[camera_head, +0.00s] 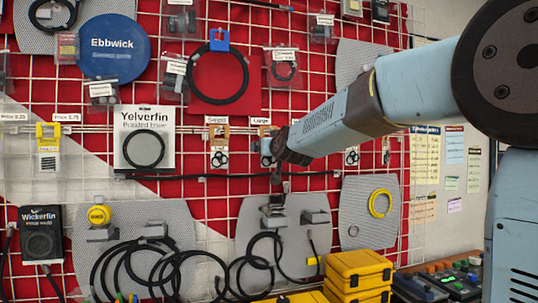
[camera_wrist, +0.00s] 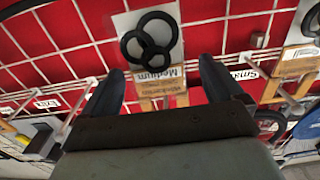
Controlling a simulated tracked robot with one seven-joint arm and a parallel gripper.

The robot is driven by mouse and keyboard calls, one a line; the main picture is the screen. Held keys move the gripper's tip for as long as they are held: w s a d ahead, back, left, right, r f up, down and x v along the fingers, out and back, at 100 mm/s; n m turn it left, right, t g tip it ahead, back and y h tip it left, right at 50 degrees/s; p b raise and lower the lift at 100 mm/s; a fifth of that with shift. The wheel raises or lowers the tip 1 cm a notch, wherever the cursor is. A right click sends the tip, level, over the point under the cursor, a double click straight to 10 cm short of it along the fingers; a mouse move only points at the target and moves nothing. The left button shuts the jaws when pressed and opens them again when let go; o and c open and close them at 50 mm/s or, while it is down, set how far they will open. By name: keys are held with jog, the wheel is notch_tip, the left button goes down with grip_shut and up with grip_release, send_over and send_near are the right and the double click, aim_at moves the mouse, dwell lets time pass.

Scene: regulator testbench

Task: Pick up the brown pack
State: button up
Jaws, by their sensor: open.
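Packs with brown header cards and black rings hang on the wall grid. In the head view one (camera_head: 219,143) hangs under a "Small" label, and another (camera_head: 266,147) under a "Large" label is partly covered by my gripper (camera_head: 284,154). In the wrist view, which is upside down, a pack with a brown header and a white card with black rings (camera_wrist: 149,40) is labelled "Medium". My gripper (camera_wrist: 161,66) is open, its two fingers on either side of that pack's brown end. I cannot tell whether they touch it. A "Small" pack (camera_wrist: 298,60) hangs to its right.
A horizontal rail and white grid wires run close to my fingers. A Yelverfin pack (camera_head: 146,145) hangs left of the small pack. Black hoses (camera_head: 180,265) hang below. Yellow cases (camera_head: 358,275) stand at the lower right.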

jog(key=x, duration=0.3)
jog(key=shift+d, duration=0.1)
jog(key=shift+c, duration=0.3)
jog(key=c, duration=1)
jog(key=shift+o, duration=0.2)
jog(key=shift+r, duration=0.15)
jog(key=r+v, duration=0.1)
jog(key=v, duration=1.7)
jog(key=shift+r, duration=0.15)
